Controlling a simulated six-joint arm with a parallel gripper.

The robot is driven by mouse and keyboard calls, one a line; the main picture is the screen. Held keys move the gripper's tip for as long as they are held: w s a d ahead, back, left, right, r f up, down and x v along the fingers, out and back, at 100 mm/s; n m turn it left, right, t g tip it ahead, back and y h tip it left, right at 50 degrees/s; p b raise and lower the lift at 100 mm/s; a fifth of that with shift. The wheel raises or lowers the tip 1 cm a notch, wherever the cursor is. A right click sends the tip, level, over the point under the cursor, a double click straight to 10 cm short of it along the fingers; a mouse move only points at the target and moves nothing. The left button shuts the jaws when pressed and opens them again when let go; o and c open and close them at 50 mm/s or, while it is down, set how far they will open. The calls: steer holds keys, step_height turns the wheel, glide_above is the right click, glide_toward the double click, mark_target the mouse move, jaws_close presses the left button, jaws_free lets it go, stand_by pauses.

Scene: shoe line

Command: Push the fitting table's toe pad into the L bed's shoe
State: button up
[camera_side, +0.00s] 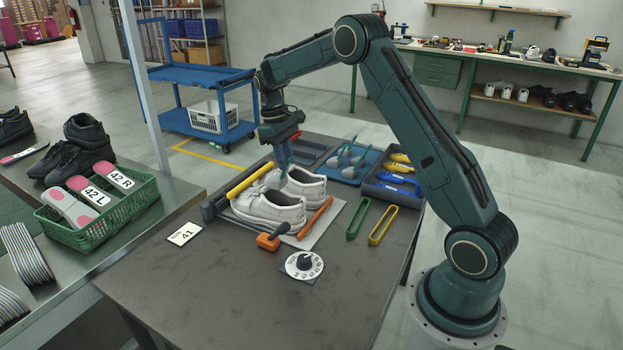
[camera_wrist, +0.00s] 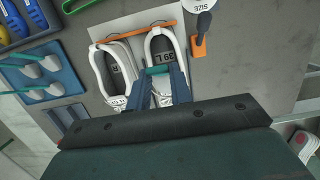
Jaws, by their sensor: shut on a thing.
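Two white shoes lie side by side on the fitting table (camera_side: 330,290). The shoe by the orange-handled lever (camera_side: 268,241) is the L bed's shoe (camera_side: 268,210); in the wrist view its insole (camera_wrist: 163,54) reads 39 L. The other shoe (camera_side: 306,187) lies behind it in the side view, and on the left in the wrist view (camera_wrist: 113,67). My gripper (camera_wrist: 158,72) points down at the L shoe, its blue fingers shut on a teal piece (camera_wrist: 157,70), apparently the toe pad, at the shoe's opening. Its depth in the shoe is hard to tell.
A yellow bar (camera_side: 249,180) lies at the toe side and an orange bar (camera_side: 315,217) at the heel side. A size dial (camera_side: 304,265) and a card reading 41 (camera_side: 185,234) lie in front. A blue tray (camera_side: 347,177) of teal tools stands behind.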

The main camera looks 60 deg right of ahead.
mark_target(273, 177)
steer(key=shift+f, duration=0.35)
steer(key=shift+f, duration=3.55)
steer(key=shift+w+f, duration=1.35)
steer(key=shift+w, duration=0.8)
steer(key=shift+w+f, duration=0.15)
steer(key=shift+w, duration=0.75)
steer(key=o, duration=0.9)
steer(key=shift+w, duration=0.1)
steer(key=shift+s+r, duration=0.15)
steer(key=shift+s, duration=0.05)
steer(key=shift+s+r, duration=0.2)
steer(key=shift+s, duration=0.3)
steer(key=shift+s+r, duration=0.15)
steer(key=shift+s, duration=0.3)
